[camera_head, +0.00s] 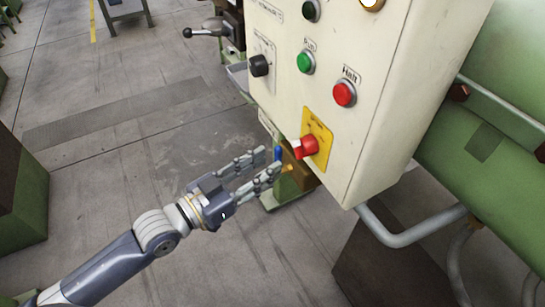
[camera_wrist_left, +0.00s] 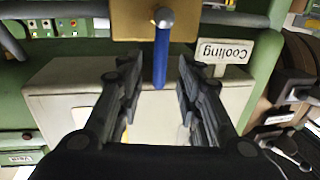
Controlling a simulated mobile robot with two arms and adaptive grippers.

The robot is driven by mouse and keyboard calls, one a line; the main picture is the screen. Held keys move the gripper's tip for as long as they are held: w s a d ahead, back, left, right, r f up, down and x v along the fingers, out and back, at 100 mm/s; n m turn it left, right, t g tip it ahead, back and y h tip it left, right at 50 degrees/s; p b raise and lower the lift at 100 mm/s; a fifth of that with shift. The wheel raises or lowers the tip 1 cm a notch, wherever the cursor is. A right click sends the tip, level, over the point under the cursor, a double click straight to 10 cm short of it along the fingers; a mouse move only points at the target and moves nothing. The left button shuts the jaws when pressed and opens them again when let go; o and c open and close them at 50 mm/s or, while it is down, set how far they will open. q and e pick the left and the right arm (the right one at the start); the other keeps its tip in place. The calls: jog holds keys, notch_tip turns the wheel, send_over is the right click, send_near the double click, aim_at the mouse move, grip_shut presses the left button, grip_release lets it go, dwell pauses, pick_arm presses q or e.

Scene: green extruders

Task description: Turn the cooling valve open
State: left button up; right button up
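The cooling valve has a blue lever handle (camera_wrist_left: 161,55), seen in the left wrist view in front of a brass-coloured block (camera_wrist_left: 125,27). A white "Cooling" label (camera_wrist_left: 226,51) is beside it, upside down in this view. My left gripper (camera_head: 270,161) is open at the handle. In the left wrist view its fingers (camera_wrist_left: 160,72) stand on either side of the handle, with a gap on both sides. Whether the handle's end lies fully between the fingertips is hard to tell. My right gripper is not in view.
A cream control box (camera_head: 372,120) with green and red buttons and a red rotary switch (camera_head: 307,147) overhangs right of the gripper. A curved grey pipe (camera_head: 395,236) and green machine body (camera_head: 495,190) are further right. The floor (camera_head: 110,190) at left is mostly clear.

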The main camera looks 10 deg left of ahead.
pick_arm(q)
jog(key=x, duration=0.3)
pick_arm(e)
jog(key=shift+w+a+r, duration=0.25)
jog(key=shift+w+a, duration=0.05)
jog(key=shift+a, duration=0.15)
pick_arm(q)
grip_shut()
jog(key=shift+d, duration=0.15)
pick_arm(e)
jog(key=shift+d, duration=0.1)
